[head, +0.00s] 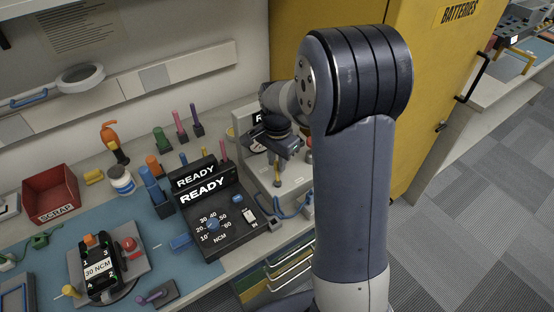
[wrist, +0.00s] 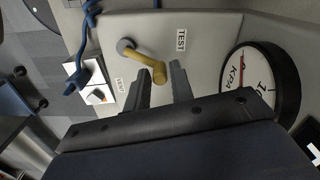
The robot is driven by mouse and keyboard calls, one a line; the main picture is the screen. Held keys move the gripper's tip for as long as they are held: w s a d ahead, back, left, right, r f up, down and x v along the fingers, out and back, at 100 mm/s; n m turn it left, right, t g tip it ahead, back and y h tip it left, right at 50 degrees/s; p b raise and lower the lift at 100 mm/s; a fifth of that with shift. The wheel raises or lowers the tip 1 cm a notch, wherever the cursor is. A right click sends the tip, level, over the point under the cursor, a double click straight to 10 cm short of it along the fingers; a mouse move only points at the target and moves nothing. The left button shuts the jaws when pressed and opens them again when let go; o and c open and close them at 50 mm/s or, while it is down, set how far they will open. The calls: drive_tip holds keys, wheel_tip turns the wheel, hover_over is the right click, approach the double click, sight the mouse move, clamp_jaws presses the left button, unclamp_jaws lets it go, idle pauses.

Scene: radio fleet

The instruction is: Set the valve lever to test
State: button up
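The valve lever (wrist: 143,55) is yellow and runs from a grey pivot to a rounded end on a pale panel (wrist: 212,35) in the wrist view. It points between the TEST label (wrist: 181,40) and a second small label (wrist: 120,85), probably VENT. My gripper (wrist: 160,68) is open, with one finger on each side of the lever's rounded end. I cannot tell whether either finger touches it. In the head view my gripper (head: 280,150) hangs over the test stand (head: 290,188), and a bit of the yellow lever (head: 277,178) shows below it.
A round KPA gauge (wrist: 262,85) stands close to the right of the fingers in the wrist view. A blue hose (wrist: 86,40) runs at the left. The black READY unit (head: 215,215) is left of the stand, and the yellow battery cabinet (head: 425,90) is behind my arm.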

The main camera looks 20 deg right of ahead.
clamp_jaws()
drive_tip(key=shift+a, duration=0.1)
drive_tip(key=shift+a+f+n, duration=0.1)
drive_tip(key=shift+a+n, duration=0.25)
drive_tip(key=shift+n, duration=0.65)
drive_tip(key=shift+a+n, duration=0.35)
drive_tip(key=shift+n, duration=0.65)
drive_tip(key=shift+o, duration=1.8)
unclamp_jaws()
wheel_tip(320, 180, up, 11)
